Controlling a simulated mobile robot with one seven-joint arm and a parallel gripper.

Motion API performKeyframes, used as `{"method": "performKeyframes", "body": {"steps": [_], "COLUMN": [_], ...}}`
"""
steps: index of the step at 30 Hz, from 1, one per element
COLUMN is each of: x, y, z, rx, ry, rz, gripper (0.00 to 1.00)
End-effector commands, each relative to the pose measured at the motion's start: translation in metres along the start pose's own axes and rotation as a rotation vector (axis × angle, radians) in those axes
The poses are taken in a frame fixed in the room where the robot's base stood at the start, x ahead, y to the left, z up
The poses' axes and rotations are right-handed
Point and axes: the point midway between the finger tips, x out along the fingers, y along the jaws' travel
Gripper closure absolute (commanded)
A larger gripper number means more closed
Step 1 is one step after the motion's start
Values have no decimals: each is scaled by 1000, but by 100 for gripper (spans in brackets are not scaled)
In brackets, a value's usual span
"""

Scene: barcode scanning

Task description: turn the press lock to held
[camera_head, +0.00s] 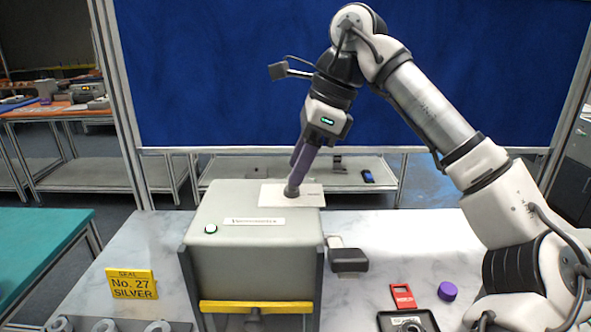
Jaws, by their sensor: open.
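The press (250,265) is a big grey box on the marble table, with a label on its upper front edge and a yellow bar low on its front. A pale plate (309,196) lies on its top, with a dark round knob (291,192) on it. A dark block-shaped handle (348,261) sticks out at its right side. I cannot tell which part is the lock or how it is set. My gripper (295,182) points down at the knob, its fingers open; whether they touch it is unclear.
A yellow sign (132,285) reading "SEAL No. 27 SILVER" stands left of the press. A red tag (403,296), a purple cylinder (447,291) and a black tray (386,321) are at the right. A rack with round pieces (103,325) is at front left. My arm spans the right side.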

Motion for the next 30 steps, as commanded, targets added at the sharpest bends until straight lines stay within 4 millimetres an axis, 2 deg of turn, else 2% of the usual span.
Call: {"method": "performKeyframes", "body": {"steps": [6, 15, 25, 30], "x": [18, 20, 20, 20], "y": [0, 0, 0, 0], "z": [0, 0, 0, 0], "rx": [-1, -1, -1, 5], "ry": [-1, -1, -1, -1], "rz": [1, 0, 0, -2], "gripper": [54, 54, 97, 98]}}
